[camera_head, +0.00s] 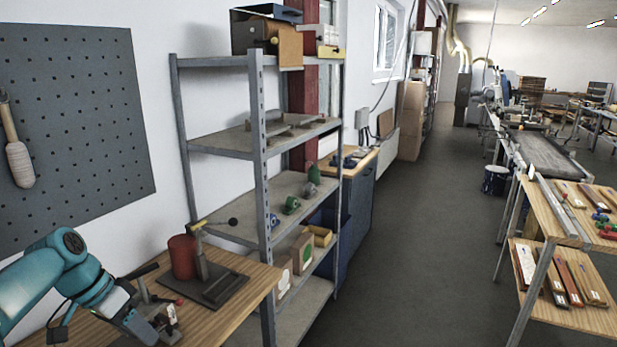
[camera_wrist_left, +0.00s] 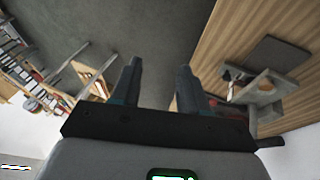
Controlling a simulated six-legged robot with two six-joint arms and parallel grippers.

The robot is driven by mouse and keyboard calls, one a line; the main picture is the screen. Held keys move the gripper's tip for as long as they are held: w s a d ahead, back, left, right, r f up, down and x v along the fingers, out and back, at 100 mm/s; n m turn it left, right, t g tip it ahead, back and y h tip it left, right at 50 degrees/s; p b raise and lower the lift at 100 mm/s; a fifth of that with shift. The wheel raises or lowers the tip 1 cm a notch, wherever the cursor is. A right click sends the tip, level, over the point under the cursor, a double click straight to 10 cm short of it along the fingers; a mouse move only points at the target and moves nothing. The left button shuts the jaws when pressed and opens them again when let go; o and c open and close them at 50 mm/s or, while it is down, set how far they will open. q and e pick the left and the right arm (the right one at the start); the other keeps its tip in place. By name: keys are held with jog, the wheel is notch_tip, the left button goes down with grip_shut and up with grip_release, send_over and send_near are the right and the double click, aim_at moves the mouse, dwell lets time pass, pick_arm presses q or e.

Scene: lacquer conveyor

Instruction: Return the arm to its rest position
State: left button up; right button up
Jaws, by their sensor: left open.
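My left arm, teal, comes in from the lower left of the head view over a wooden workbench (camera_head: 232,307). My left gripper (camera_head: 168,322) is low at the bench, near its front, partly cut by the lower picture edge. In the left wrist view my left gripper (camera_wrist_left: 158,82) has its two dark fingers spread apart with nothing between them. Grey floor shows behind the fingers and the wooden bench (camera_wrist_left: 222,38) lies to their right. My right gripper is in neither view.
A red can (camera_head: 182,257) and a dark-based press-like stand (camera_head: 208,280) are on the bench beside my arm. A grey metal shelf (camera_head: 262,160) rises just right of them. A pegboard (camera_head: 75,120) hangs behind. The aisle floor (camera_head: 405,250) is clear.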

pick_arm(q)
jog(key=s+d+f+n, duration=0.1)
jog(key=d+f, duration=0.3)
jog(key=f, duration=0.5)
jog(key=s+d+f+n+g, duration=0.1)
jog(key=d+f, duration=0.3)
jog(key=f, duration=0.4)
jog(key=s+d+f+n, duration=0.1)
jog(key=d+f, duration=0.4)
jog(key=f, duration=0.4)
jog(key=s+d+f+n, duration=0.1)
jog(key=s+d+f, duration=0.2)
jog(key=s, duration=0.4)
jog(key=s+d+f+n, duration=0.1)
jog(key=s+d+f, duration=0.2)
jog(key=s, duration=0.4)
jog(key=s+d+f+n, duration=0.1)
jog(key=s+d+f, duration=0.3)
jog(key=s, duration=0.3)
jog(key=shift+d+y+b, duration=0.35)
jog(key=shift+y, duration=0.05)
jog(key=shift+w+f, duration=0.1)
jog(key=shift+f, duration=0.1)
jog(key=shift+r, duration=0.1)
jog(key=shift+o, duration=0.2)
